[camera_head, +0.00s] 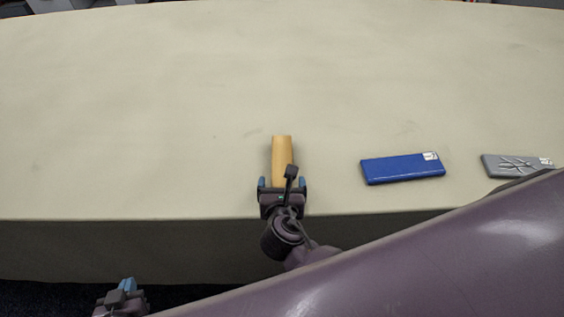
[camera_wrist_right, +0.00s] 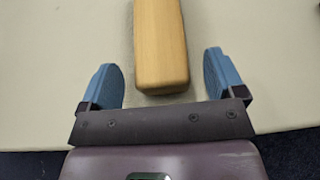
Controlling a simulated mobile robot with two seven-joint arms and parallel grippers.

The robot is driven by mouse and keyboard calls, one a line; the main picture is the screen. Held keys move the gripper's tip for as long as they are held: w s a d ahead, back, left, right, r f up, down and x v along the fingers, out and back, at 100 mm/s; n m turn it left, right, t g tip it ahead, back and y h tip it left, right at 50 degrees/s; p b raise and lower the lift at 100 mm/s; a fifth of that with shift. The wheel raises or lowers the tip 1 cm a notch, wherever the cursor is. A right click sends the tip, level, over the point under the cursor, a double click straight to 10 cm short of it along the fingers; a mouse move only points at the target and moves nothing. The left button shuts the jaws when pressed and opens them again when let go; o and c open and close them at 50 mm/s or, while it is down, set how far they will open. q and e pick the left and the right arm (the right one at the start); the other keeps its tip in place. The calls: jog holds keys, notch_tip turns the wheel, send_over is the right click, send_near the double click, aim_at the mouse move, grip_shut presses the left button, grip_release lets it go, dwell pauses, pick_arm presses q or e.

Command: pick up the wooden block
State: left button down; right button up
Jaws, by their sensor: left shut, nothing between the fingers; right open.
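The wooden block (camera_head: 282,154) is a long, light-brown bar lying on the cloth table near its front edge. It points away from me in the head view. My right gripper (camera_head: 282,183) is open at the block's near end, with one blue finger on each side. In the right wrist view the block (camera_wrist_right: 161,45) comes down between the two open fingers (camera_wrist_right: 168,80), with a gap on both sides. Its far end is out of that view. My left gripper (camera_head: 128,285) is shut and empty, low at the left, in front of the table edge.
A blue flat box (camera_head: 403,168) lies to the right of the block on the table (camera_head: 130,120). A grey flat box (camera_head: 515,166) lies further right, partly hidden by my arm. The table is clear to the left and behind the block.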

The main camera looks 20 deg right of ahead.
aim_at(282, 164)
jog(key=shift+x, duration=1.5)
jog(key=shift+f, duration=0.1)
jog(key=c, duration=1.2)
